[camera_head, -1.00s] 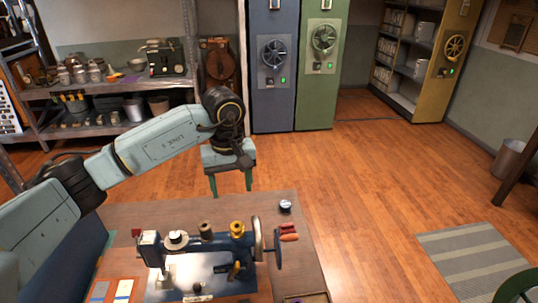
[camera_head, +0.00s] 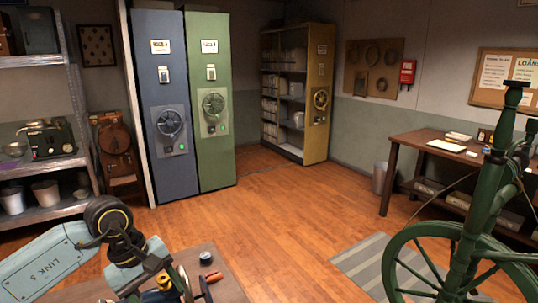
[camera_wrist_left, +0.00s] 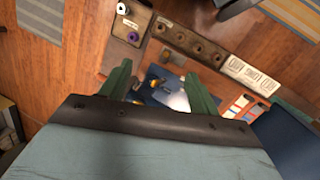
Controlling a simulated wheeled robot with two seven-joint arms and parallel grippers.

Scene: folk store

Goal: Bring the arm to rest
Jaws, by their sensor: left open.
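My left arm (camera_head: 45,265) comes in from the left in the head view, with its wrist bent down over the table at the bottom left. In the left wrist view my left gripper (camera_wrist_left: 158,72) is open, its two green fingers wide apart with nothing held between them. The blue sewing machine (camera_wrist_left: 152,90) shows beyond and between the fingers, apart from them as far as I can tell. In the head view the fingertips cannot be made out clearly. My right gripper is in neither view.
A green spinning wheel (camera_head: 490,205) stands at the right. Metal shelves (camera_head: 45,165) stand at the left. The wooden floor (camera_head: 270,225) in the middle is clear.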

